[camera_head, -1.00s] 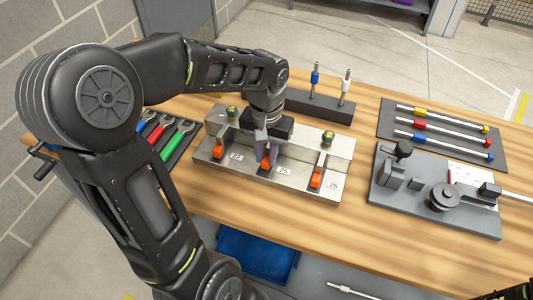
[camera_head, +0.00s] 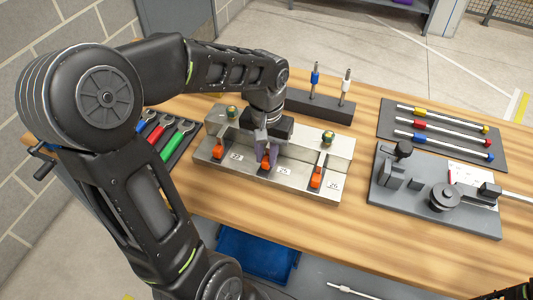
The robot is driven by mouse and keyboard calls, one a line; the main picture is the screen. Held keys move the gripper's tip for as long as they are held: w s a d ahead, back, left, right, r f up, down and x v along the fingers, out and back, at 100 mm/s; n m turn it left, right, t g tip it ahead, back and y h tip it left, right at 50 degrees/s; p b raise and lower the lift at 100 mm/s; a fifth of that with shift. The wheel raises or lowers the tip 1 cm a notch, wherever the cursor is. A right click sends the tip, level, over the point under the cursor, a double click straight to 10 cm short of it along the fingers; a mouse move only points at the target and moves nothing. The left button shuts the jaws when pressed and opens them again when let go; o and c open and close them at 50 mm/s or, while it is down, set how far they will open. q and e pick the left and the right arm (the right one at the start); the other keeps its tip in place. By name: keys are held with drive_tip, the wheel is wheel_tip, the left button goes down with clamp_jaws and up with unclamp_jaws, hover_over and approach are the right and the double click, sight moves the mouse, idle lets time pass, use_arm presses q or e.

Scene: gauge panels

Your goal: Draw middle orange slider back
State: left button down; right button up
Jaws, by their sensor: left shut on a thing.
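The metal gauge panel (camera_head: 290,191) lies on the wooden table and bears three orange sliders in a row. The middle orange slider (camera_head: 266,163) is at my left gripper (camera_head: 266,154), which points down and is shut on it; the fingers hide part of the slider. The left orange slider (camera_head: 218,152) stands by the label 22, and the right orange slider (camera_head: 316,177) stands by the label 26. The label 25 is just right of the middle slider. At the lower right corner, a dark part of my right arm shows, but its gripper does not.
A black block with a blue and a white-topped pin (camera_head: 318,106) stands behind the panel. Red, blue and green-handled tools (camera_head: 170,140) lie to the left. A grey fixture (camera_head: 435,200) and a rack of coloured rods (camera_head: 440,138) are to the right. Bare wood lies in front.

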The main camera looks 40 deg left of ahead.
use_arm(q)
drive_tip(key=shift+s+f, duration=0.1)
drive_tip(key=shift+s, duration=0.15)
drive_tip(key=shift+s+d, duration=0.25)
drive_tip(key=shift+s, duration=0.25)
drive_tip(key=c, duration=1.3)
unclamp_jaws()
drive_tip(key=shift+r+b, duration=0.55)
drive_tip(key=shift+r, duration=3.45)
